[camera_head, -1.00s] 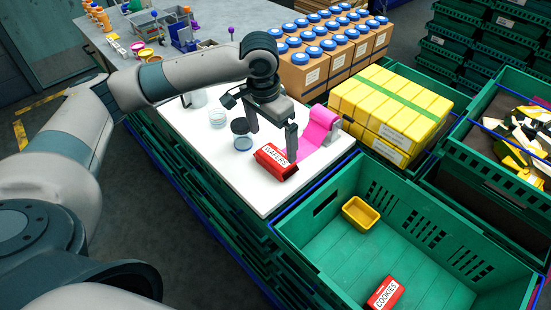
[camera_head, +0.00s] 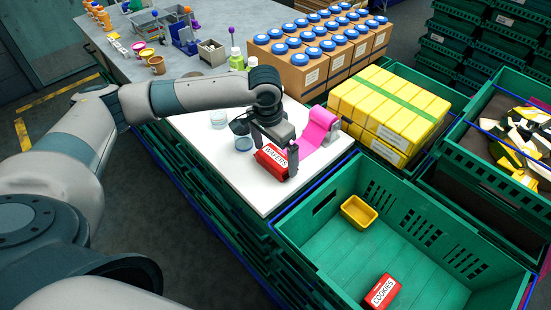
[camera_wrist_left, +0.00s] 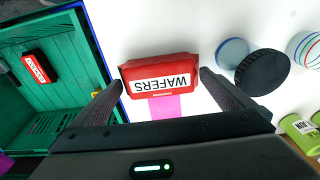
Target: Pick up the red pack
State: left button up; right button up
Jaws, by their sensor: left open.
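A red pack labelled WAFERS (camera_head: 271,158) lies on the white table (camera_head: 222,165) near its right edge. My left gripper (camera_head: 274,156) is open and has come down over it. In the left wrist view the red wafers pack (camera_wrist_left: 160,80) lies between the two spread fingers (camera_wrist_left: 160,92), with a small gap at each side. A second red pack, labelled COOKIES (camera_head: 383,291), lies on the floor of the green crate (camera_head: 345,257); it also shows in the left wrist view (camera_wrist_left: 34,67). My right gripper is not in view.
A pink sheet (camera_head: 319,130) on a roll lies just behind the wafers pack. A jar with a dark lid (camera_head: 243,140) stands close to the left. A yellow tray (camera_head: 359,212) sits in the green crate. Yellow boxes (camera_head: 385,110) and cartons with blue lids (camera_head: 310,68) stand behind.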

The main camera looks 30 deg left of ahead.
pick_arm(q)
jog(key=shift+w+f, duration=0.1)
jog(key=shift+f, duration=0.95)
jog(key=c, duration=1.1)
jog(key=shift+r, duration=0.15)
jog(key=shift+r+b, duration=0.3)
jog(key=shift+r, duration=0.3)
notch_tip(320, 180, up, 2)
jog(key=shift+w+r+b, duration=0.1)
jog(key=shift+r+b, duration=0.15)
jog(key=shift+b, duration=0.25)
jog(key=w+d+r+b, duration=0.1)
jog(key=d+r, duration=0.1)
jog(key=d, duration=0.1)
jog(key=w+d+r+b, duration=0.1)
jog(key=d+r, duration=0.1)
jog(key=d, duration=0.2)
jog(key=w+d+r+b, duration=0.1)
jog(key=d+r, duration=0.2)
jog(key=d, duration=0.1)
jog(key=shift+w+d, duration=0.1)
jog(key=shift+w, duration=0.15)
